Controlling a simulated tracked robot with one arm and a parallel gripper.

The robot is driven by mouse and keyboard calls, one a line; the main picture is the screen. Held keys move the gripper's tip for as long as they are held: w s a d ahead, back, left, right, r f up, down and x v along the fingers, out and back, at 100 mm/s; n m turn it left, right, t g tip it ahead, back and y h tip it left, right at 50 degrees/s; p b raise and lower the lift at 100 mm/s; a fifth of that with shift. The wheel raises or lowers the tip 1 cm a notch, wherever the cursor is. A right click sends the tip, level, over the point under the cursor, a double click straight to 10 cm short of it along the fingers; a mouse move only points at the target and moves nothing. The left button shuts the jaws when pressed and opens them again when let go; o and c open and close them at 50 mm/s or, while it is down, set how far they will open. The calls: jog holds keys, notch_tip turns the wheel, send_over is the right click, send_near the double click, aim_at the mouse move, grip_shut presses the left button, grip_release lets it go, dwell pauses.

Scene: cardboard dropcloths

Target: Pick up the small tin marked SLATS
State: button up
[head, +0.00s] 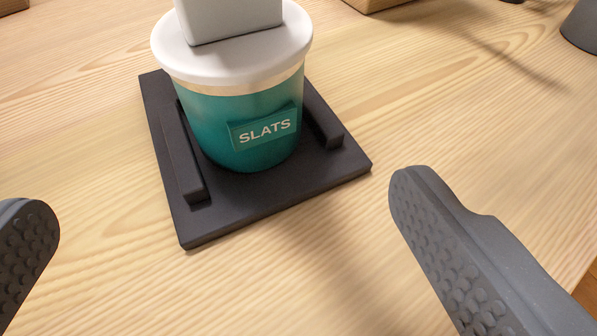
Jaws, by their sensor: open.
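The small teal tin marked SLATS (240,125) stands upright on a black square tray (250,201) with raised bars on either side of the tin. It has a round white lid (285,50) with a pale blocky piece (232,18) on top, cut off by the upper frame edge. My gripper (215,210) is open and empty. Its two grey, dimpled fingers show at the lower left and lower right, on the near side of the tin and apart from it.
The light wooden table (460,110) is mostly clear around the tray. A cardboard-coloured object (375,4) shows at the top edge, and a dark grey object (582,28) stands at the upper right. The table's edge shows at the lower right.

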aim_at(239, 118)
jog(key=x, duration=0.3)
jog(key=f+b+x, duration=0.1)
jog(key=x, duration=0.3)
jog(key=shift+s+b, duration=0.15)
jog(key=shift+b, duration=0.15)
jog(key=b+x, duration=0.1)
jog(key=x, duration=0.4)
jog(key=shift+w+d+f+b, duration=0.1)
jog(key=shift+w+f+b, duration=0.05)
jog(key=shift+w+b, duration=0.2)
jog(key=shift+w, duration=0.3)
jog(key=c, duration=1.3)
